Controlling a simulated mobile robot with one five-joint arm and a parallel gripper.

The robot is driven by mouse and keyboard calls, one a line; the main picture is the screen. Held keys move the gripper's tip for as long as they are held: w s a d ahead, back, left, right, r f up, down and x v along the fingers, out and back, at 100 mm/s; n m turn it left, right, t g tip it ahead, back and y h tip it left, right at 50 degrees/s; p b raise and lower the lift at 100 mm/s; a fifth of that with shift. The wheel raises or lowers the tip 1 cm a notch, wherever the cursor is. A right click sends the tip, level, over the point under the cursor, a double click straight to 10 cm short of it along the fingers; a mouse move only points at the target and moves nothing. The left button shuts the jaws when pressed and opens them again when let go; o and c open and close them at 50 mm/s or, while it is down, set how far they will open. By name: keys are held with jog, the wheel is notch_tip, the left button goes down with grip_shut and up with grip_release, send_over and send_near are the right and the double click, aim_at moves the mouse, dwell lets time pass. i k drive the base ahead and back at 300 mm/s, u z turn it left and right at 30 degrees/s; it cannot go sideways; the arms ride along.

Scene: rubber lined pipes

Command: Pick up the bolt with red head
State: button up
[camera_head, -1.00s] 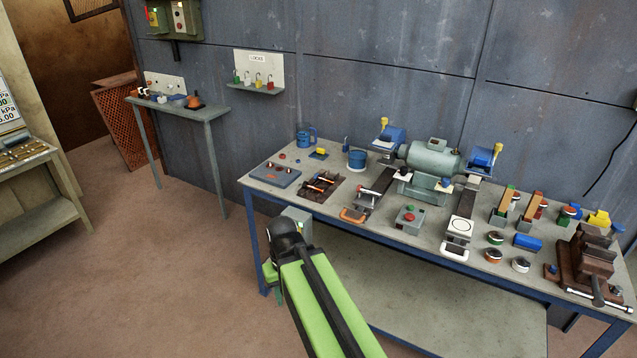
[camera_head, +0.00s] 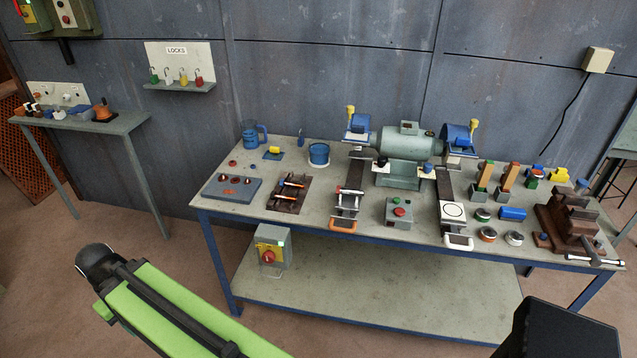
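No bolt with a red head can be told for sure at this size. Small red pieces (camera_head: 230,191) lie on a blue-grey plate (camera_head: 214,188) at the left end of the workbench, and small reddish pieces (camera_head: 233,163) lie just behind it. A dark brown tray (camera_head: 279,203) beside the plate holds thin pieces with orange parts. My green arm link with its black joint crosses the lower left, in front of the bench. I cannot make out my gripper's fingers. A black block, perhaps part of my arm, shows at the lower right.
The workbench (camera_head: 330,178) carries a bench grinder (camera_head: 407,142), a grey box with a red button (camera_head: 399,212), several round tins and a vise (camera_head: 566,218) at right. A switch box (camera_head: 271,248) hangs under its left front. A side table (camera_head: 95,124) stands at left.

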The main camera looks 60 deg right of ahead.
aim_at(340, 190)
jog(key=z, duration=0.45)
jog(key=i, duration=1.2)
jog(key=z, duration=0.8)
